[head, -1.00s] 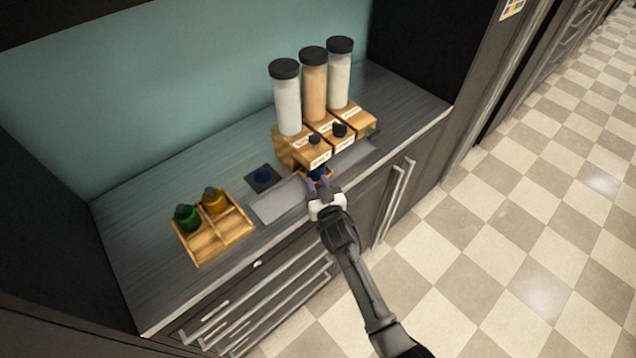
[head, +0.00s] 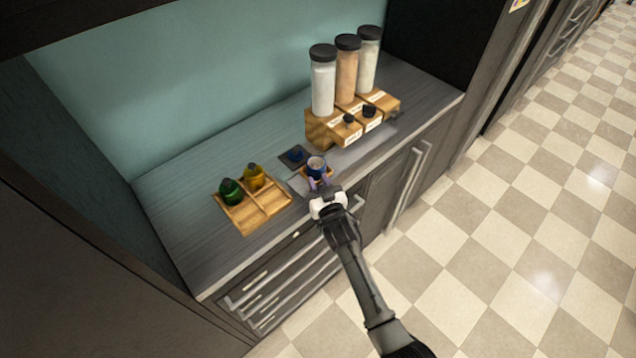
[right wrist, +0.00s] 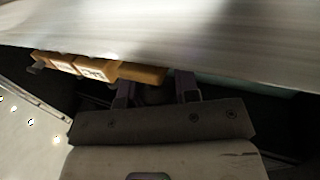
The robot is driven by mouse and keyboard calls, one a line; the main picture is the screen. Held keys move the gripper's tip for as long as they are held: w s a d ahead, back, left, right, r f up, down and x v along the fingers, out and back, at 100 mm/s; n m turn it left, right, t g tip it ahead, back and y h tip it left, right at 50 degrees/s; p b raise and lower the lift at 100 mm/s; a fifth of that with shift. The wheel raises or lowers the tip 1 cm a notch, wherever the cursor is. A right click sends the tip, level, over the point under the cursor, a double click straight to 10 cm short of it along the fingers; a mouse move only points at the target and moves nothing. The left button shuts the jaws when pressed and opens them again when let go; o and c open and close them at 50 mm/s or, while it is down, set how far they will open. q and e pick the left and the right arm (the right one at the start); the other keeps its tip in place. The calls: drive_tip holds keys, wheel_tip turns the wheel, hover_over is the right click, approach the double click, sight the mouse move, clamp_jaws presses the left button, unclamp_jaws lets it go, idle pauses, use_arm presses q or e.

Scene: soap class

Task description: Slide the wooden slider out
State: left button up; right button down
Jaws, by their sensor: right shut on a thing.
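In the right wrist view the two fingers (right wrist: 156,92) show against a dark area, and the slider cannot be made out there. The wooden dispenser (head: 325,131) carries three tall tubes with black lids. My left gripper is not in view.
A wooden tray (head: 270,203) with a green bottle (head: 231,192) and a yellow bottle (head: 254,177) lies to the left. A dark square pad (head: 293,160) with a blue item is behind the slider. Cabinet handles (head: 408,190) project below the counter edge.

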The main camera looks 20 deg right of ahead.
drive_tip(key=shift+a+r, duration=0.1)
drive_tip(key=shift+a, duration=0.1)
drive_tip(key=c, duration=1.3)
unclamp_jaws()
drive_tip(key=o, duration=0.3)
drive_tip(key=shift+s+a, duration=0.1)
drive_tip(key=shift+o, duration=0.5)
drive_tip(key=shift+s, duration=0.5)
drive_tip(key=s+p, duration=0.1)
drive_tip(key=s, duration=1.1)
drive_tip(key=shift+s+a, duration=0.15)
drive_tip(key=shift+s, duration=0.25)
